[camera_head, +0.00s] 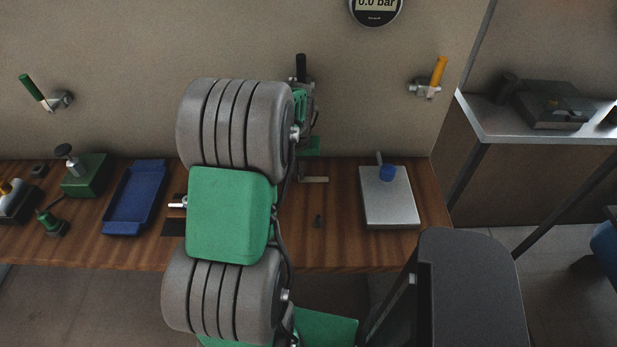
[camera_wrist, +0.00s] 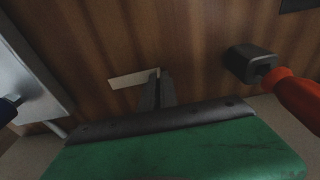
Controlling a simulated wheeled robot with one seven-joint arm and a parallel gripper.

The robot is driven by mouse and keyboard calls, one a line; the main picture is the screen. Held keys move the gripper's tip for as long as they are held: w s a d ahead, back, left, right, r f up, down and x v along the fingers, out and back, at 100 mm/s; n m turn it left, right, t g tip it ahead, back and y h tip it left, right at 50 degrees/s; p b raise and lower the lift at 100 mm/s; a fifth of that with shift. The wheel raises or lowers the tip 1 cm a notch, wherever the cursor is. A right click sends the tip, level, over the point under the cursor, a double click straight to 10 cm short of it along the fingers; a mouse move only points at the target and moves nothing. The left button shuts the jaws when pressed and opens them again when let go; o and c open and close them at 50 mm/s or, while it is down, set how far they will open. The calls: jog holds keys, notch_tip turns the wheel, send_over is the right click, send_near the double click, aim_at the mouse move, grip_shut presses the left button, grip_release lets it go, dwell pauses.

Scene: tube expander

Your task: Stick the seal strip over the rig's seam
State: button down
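A pale, flat strip, which looks like the seal strip (camera_head: 315,180), shows just right of my wrist in the head view, above the wooden bench. In the wrist view the same strip (camera_wrist: 130,79) sticks out to the left from the tips of my gripper (camera_wrist: 158,78). The two dark fingers are close together with the strip's end at their tips, so my gripper appears shut on it. In the head view my arm hides most of the gripper. I cannot make out which object is the rig, and no seam can be made out.
A silver plate with a blue knob (camera_head: 375,208) stands at the bench's right. A blue tray (camera_head: 134,200) and a green block (camera_head: 85,174) are at left. An orange-handled tool with a dark head (camera_wrist: 252,65) shows in the wrist view. A gauge (camera_head: 376,8) reads 0.0 bar.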

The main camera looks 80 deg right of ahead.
jog(key=shift+r+p, duration=2.6)
jog(key=shift+r, duration=1.5)
